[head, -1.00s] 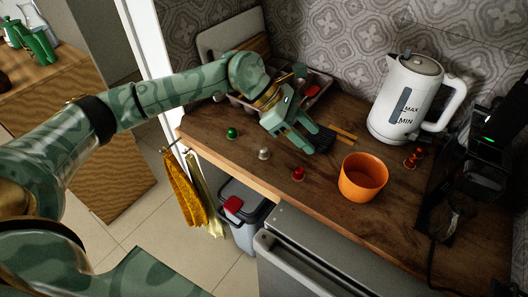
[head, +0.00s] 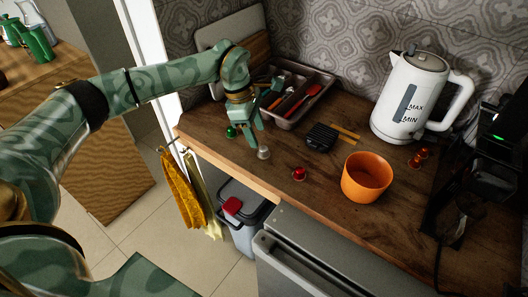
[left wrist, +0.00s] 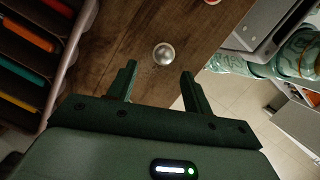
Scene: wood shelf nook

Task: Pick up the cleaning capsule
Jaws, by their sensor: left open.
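A small silver-white capsule (head: 263,153) stands on the wooden counter near its front edge; none of the capsules has a readable label, so I cannot confirm which is the cleaning one. My left gripper (head: 252,136) is open and empty, pointing down just behind and left of the silver capsule. In the left wrist view the silver capsule (left wrist: 163,54) lies just beyond the two fingertips (left wrist: 159,73), roughly centred between them, not gripped. A green capsule (head: 231,132) is left of the gripper, and a red capsule (head: 299,174) is to the right. My right gripper is not in view.
An orange bowl (head: 367,178), copper-coloured capsules (head: 416,161) and a white kettle (head: 412,95) stand to the right. A black brush-like item (head: 321,137) lies behind the red capsule. A cutlery tray (head: 303,96) is at the back. The counter's front edge (head: 262,188) is close.

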